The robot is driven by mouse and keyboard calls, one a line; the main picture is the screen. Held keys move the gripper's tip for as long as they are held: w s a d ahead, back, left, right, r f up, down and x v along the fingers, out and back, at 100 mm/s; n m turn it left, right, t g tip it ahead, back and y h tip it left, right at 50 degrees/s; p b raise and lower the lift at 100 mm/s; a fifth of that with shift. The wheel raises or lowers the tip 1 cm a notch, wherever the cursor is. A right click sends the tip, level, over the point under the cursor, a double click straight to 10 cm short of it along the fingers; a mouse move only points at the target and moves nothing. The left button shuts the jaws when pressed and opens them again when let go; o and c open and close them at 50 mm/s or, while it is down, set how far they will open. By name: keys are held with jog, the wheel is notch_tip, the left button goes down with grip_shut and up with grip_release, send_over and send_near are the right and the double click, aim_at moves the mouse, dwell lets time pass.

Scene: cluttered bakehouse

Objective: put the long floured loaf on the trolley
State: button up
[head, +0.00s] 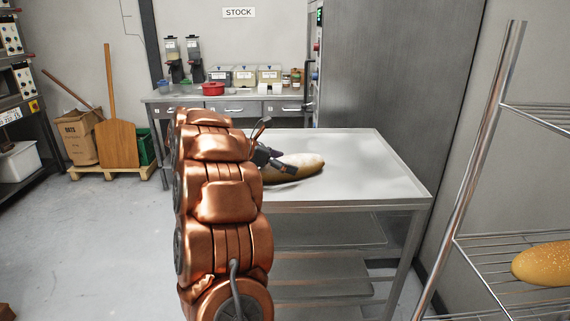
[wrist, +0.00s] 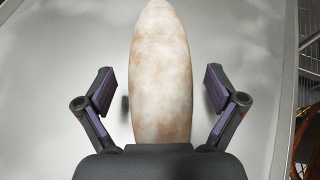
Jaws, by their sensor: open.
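The long floured loaf (head: 297,166) lies on the metal table (head: 365,165), partly hidden by my arm in the head view. In the wrist view the loaf (wrist: 161,75) runs lengthwise between my open fingers, with a gap on each side. My gripper (wrist: 160,92) is open above the table with no hold on the loaf.
The table's right part is bare, and it has shelves below. A back counter (head: 235,97) holds a red pot (head: 213,89), dispensers and bins.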

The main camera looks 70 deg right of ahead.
jog(key=shift+r, duration=0.15)
jog(key=b+v, duration=0.1)
jog(key=v, duration=0.9)
jog(key=shift+w+a+b, duration=0.2)
jog(key=shift+w+b, duration=0.05)
jog(key=shift+b, duration=0.05)
jog(key=shift+w+a+r, duration=0.35)
jog(key=shift+a+r, duration=0.1)
jog(key=shift+w, duration=0.1)
